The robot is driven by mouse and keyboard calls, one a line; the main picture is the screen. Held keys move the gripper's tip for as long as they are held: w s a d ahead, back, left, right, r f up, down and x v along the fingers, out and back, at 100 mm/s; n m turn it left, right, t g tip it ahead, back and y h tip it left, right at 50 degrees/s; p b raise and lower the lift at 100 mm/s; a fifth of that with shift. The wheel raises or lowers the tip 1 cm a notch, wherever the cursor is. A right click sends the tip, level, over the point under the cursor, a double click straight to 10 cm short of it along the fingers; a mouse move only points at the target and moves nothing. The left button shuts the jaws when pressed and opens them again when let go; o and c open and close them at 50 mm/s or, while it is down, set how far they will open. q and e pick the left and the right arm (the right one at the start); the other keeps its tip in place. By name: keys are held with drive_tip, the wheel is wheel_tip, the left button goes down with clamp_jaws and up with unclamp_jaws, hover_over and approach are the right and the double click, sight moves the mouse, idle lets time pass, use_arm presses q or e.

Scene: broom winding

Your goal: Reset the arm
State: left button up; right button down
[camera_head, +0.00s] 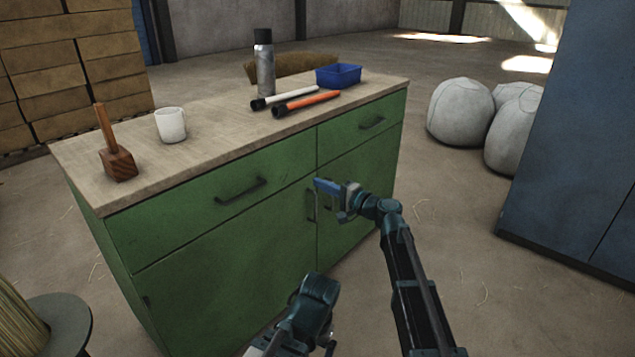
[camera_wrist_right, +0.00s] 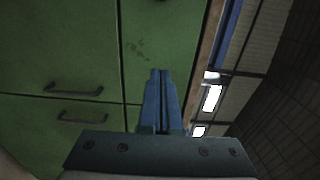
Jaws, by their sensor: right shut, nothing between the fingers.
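My right arm reaches up from the bottom of the head view. Its blue-fingered gripper (camera_head: 330,187) is shut and empty, in front of the green cabinet (camera_head: 220,260), below the worktop edge. I cannot tell whether it touches the cabinet. In the right wrist view the fingers (camera_wrist_right: 160,85) lie together, with the green cabinet front (camera_wrist_right: 60,45) and its dark handles beyond them. Part of my other arm shows at the bottom middle of the head view; its fingers are outside the frame.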

drive_tip(key=s+d+f+n+g+h, duration=0.3)
drive_tip(key=s+f, duration=0.4)
drive_tip(key=s, duration=0.2)
drive_tip(key=s+d+f+n+g+h, duration=0.3)
drive_tip(key=s+d+f, duration=0.1)
drive_tip(key=s+f, duration=0.4)
drive_tip(key=s+d+f+g+h, duration=0.1)
drive_tip(key=s+d+f+h, duration=0.15)
drive_tip(key=s+d, duration=0.25)
drive_tip(key=s+d+f+n+g+h, duration=0.1)
drive_tip(key=s+d+f+g+h, duration=0.15)
drive_tip(key=s+d, duration=0.3)
drive_tip(key=s+d+f+g+h, duration=0.1)
drive_tip(key=s+d+f+h, duration=0.1)
drive_tip(key=s+d+h, duration=0.3)
drive_tip(key=s+a+r+n, duration=0.1)
drive_tip(key=s+a+n, duration=0.4)
drive_tip(key=a, duration=0.6)
use_arm(q)
wheel_tip(320, 180, up, 32)
drive_tip(key=p, duration=3.2)
use_arm(e)
wheel_tip(320, 180, up, 31)
drive_tip(key=s+m, duration=0.1)
drive_tip(key=shift+d+r, duration=0.15)
drive_tip(key=shift+d, duration=0.1)
use_arm(q)
drive_tip(key=shift+d, duration=0.1)
drive_tip(key=shift+c, duration=0.3)
